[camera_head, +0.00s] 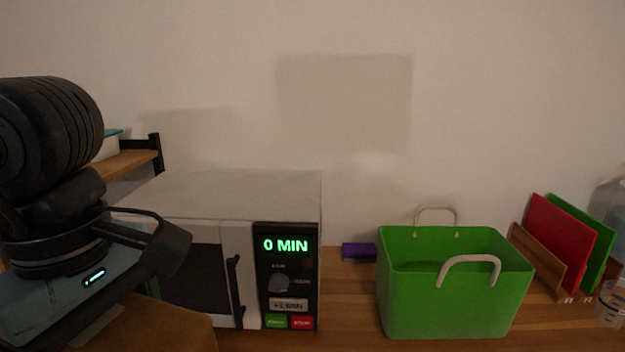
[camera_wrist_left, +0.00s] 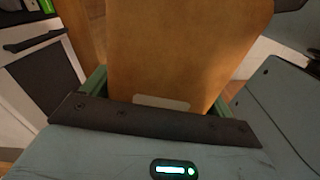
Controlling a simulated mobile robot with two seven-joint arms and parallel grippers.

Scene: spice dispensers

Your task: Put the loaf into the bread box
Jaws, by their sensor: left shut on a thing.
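The loaf appears as a brown, smooth-sided block (camera_wrist_left: 185,45) between the green fingers of my left gripper (camera_wrist_left: 157,92) in the left wrist view. My left gripper is shut on it. In the head view part of the brown loaf (camera_head: 165,325) shows at the bottom left, below my left wrist and in front of the microwave; its lower part is cut off. A green open-topped bin with two pale handles (camera_head: 445,300) stands on the counter at the right; I cannot tell if it is the bread box. My right gripper is not in view.
A white microwave (camera_head: 240,195) reading 0 MIN stands between my left arm and the green bin. A purple object (camera_head: 359,252) lies behind. A wooden rack (camera_head: 537,258) with red and green boards and a clear glass (camera_head: 609,305) are at the right. A shelf (camera_head: 130,162) is at left.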

